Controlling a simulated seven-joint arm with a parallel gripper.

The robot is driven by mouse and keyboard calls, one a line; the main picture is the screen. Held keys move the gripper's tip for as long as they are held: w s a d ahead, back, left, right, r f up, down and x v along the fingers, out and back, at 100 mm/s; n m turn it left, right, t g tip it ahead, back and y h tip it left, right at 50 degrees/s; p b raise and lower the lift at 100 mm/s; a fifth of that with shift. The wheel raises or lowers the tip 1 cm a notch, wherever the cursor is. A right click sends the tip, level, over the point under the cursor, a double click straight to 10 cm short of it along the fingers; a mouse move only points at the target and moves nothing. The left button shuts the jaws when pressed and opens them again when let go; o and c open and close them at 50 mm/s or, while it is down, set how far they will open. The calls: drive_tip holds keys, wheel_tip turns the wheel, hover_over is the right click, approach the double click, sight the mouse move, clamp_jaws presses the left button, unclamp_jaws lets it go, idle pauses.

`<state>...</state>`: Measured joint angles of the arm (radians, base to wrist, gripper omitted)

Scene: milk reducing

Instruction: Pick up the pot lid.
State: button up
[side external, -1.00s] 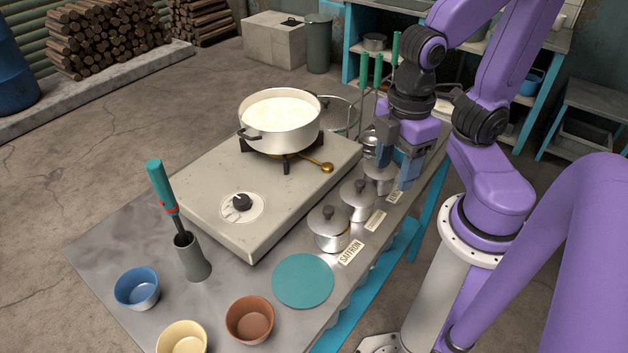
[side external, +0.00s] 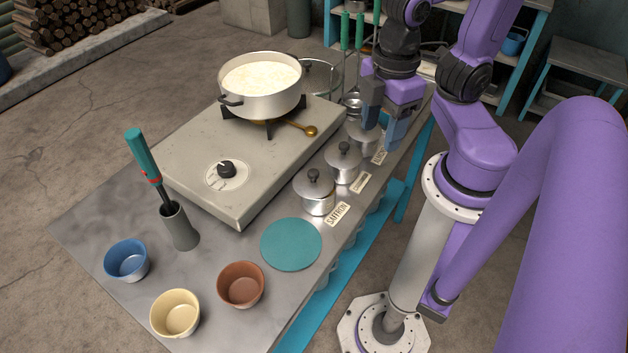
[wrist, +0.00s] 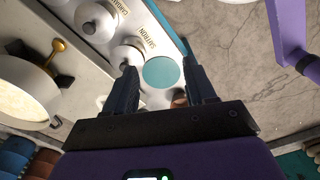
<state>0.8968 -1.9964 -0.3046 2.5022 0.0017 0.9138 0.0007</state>
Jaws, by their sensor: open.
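A glass pot lid with a metal rim (side external: 320,76) shows just behind and right of the white pot (side external: 262,98), partly hidden by it. How the lid is supported is unclear. The pot holds pale milk and stands on the stove. My gripper (side external: 384,128) points down, open and empty, near the back canister (side external: 362,134), right of the lid and apart from it. Its open fingers (wrist: 160,72) also show in the wrist view, with nothing between them. The wrist view shows part of the pot (wrist: 22,92); I cannot make out the lid there.
Lidded metal canisters (side external: 318,196) with labels line the table's right edge. Green-handled utensils (side external: 346,32) stand behind the lid. A teal disc (side external: 291,244), several bowls (side external: 127,260) and a holder with a green-handled tool (side external: 179,226) are in front.

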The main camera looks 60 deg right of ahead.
drive_tip(key=shift+c, duration=0.4)
drive_tip(key=n+t+h, duration=0.7)
drive_tip(key=n+h, duration=0.5)
approach(313, 173)
drive_tip(key=shift+t, duration=0.3)
drive_tip(key=x, duration=1)
drive_tip(key=shift+s+d+f, duration=0.1)
drive_tip(key=shift+d+f, duration=0.1)
drive_tip(key=shift+f, duration=0.05)
clamp_jaws()
